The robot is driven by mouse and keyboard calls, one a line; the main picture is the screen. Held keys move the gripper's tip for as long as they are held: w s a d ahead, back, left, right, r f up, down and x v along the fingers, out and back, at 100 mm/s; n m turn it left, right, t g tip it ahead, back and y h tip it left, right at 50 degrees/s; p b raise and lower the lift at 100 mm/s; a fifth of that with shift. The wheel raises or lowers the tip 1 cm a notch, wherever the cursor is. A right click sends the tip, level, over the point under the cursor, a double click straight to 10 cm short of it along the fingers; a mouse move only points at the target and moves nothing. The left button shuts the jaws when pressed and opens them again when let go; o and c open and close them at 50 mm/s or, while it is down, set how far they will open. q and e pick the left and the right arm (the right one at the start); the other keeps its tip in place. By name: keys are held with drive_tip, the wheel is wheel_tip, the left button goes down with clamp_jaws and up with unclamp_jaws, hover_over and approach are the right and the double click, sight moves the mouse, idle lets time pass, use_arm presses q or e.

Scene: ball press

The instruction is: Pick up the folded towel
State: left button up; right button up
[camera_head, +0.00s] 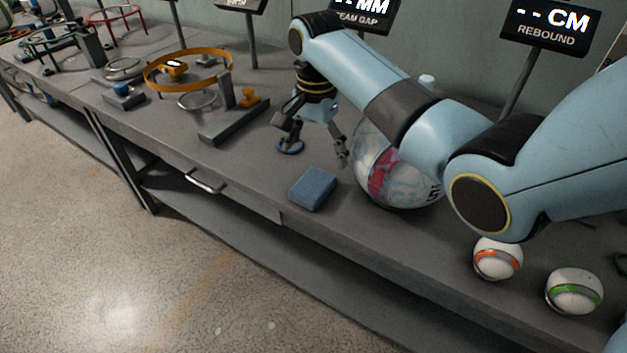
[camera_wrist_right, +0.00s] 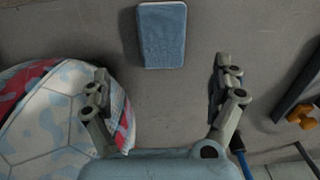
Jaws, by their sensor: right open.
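The folded towel (camera_head: 313,188) is a blue, flat rectangular pad lying on the grey bench near its front edge. In the right wrist view the towel (camera_wrist_right: 162,35) lies at the top, ahead of the fingertips and roughly between their lines. My right gripper (camera_head: 317,150) is open and empty above the bench, behind the towel in the head view. In the right wrist view its two fingers (camera_wrist_right: 161,88) are spread wide with bare bench between them. The towel is apart from both fingers. My left gripper is not in view.
A large patterned ball (camera_head: 377,178) sits right of the towel; in the wrist view the ball (camera_wrist_right: 60,120) is close by the left finger. Two small balls, orange-striped (camera_head: 497,259) and green-striped (camera_head: 574,291), lie at right. An orange ring stand (camera_head: 188,70) stands left. Bench left of the towel is clear.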

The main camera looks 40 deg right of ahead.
sight(313, 183)
wheel_tip(313, 183, down, 3)
drive_tip(key=shift+a+r, duration=0.15)
drive_tip(key=shift+f, duration=0.3)
wheel_tip(313, 183, down, 5)
drive_tip(key=shift+w+a+f+b, duration=0.1)
drive_tip(key=shift+b, duration=0.65)
drive_tip(key=shift+c, duration=1.5)
drive_tip(key=c, duration=0.9)
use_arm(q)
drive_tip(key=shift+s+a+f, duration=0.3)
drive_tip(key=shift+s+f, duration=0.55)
use_arm(e)
drive_tip(key=shift+c, duration=0.4)
